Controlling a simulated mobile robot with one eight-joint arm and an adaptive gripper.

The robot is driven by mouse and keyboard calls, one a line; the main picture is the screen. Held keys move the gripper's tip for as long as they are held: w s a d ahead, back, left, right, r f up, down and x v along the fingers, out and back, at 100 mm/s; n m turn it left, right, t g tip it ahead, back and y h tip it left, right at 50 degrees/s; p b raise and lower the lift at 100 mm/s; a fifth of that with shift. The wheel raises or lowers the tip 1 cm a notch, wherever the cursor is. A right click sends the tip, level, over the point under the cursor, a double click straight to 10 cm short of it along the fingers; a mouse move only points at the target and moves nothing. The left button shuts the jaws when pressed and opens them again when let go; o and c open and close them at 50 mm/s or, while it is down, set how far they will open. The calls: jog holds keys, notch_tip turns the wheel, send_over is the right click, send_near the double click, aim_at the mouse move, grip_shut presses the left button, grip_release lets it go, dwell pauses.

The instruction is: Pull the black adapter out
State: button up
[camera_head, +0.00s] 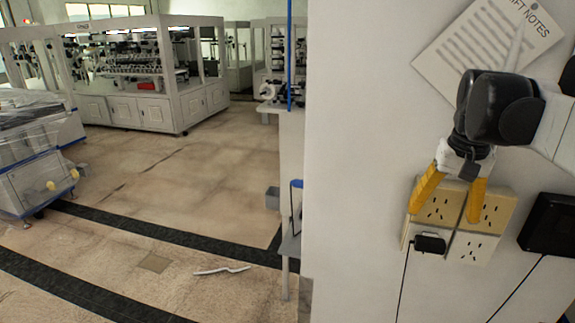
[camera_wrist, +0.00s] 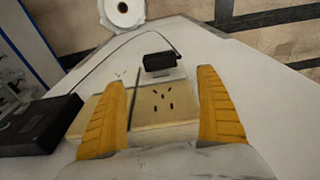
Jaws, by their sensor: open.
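The black adapter (camera_head: 430,243) is plugged into the lower left socket of a socket panel (camera_head: 497,207) on the white wall. A thin black cord hangs from it. In the wrist view the adapter (camera_wrist: 160,63) lies beyond the fingertips, roughly centred between them, with its cord curving off to the left. My gripper (camera_head: 444,208) has yellow fingers and is open and empty. It is in front of the upper sockets, above the adapter. In the wrist view my gripper (camera_wrist: 163,82) spans the beige socket face (camera_wrist: 166,105). No contact with the adapter shows.
A black box (camera_head: 549,224) with a cord is on the wall to the right of the sockets. A paper sheet of notes (camera_head: 490,50) hangs above. A white roll (camera_wrist: 122,12) shows in the wrist view. Open floor (camera_head: 190,200) and machines lie left of the wall.

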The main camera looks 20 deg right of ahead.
aim_at(431, 239)
jog(key=f, duration=0.3)
jog(key=w+f, duration=0.1)
jog(key=f, duration=0.2)
jog(key=f+p, duration=0.1)
jog(key=f, duration=0.2)
jog(key=shift+w+d, duration=0.2)
jog(key=shift+d, duration=0.15)
jog(key=c, duration=1.5)
